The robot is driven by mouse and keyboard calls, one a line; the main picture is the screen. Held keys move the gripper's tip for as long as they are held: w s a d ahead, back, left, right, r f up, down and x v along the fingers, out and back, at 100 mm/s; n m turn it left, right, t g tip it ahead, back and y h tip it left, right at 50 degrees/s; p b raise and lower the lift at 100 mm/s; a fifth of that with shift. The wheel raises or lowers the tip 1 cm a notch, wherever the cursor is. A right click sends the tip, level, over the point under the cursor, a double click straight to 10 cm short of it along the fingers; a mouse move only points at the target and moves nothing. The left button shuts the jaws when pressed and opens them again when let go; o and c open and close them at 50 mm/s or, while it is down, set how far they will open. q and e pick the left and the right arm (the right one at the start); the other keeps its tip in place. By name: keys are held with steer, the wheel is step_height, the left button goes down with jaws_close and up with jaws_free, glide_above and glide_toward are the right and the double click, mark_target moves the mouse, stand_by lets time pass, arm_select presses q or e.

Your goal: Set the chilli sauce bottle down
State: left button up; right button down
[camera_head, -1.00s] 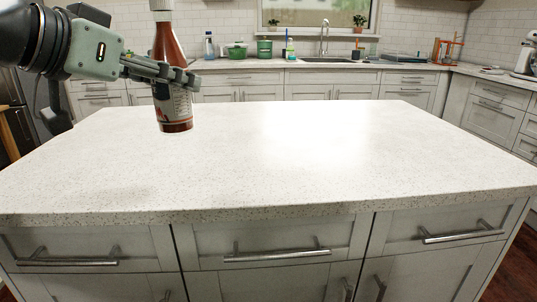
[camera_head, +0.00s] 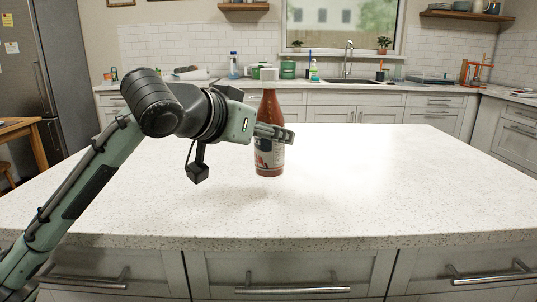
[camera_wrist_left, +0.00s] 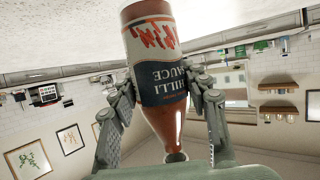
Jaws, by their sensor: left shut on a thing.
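The chilli sauce bottle (camera_head: 270,108) is red with a pale cap and a dark and white label. My right gripper is not in view.
The island top is otherwise bare, with free room right of the bottle and in front of it. A fridge (camera_head: 50,75) stands at the left.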

mark_target(261, 152)
arm_select(q)
steer(key=shift+f, duration=1.9)
steer(key=shift+f, duration=0.15)
steer(key=o, duration=1.5)
steer(key=v, duration=1.2)
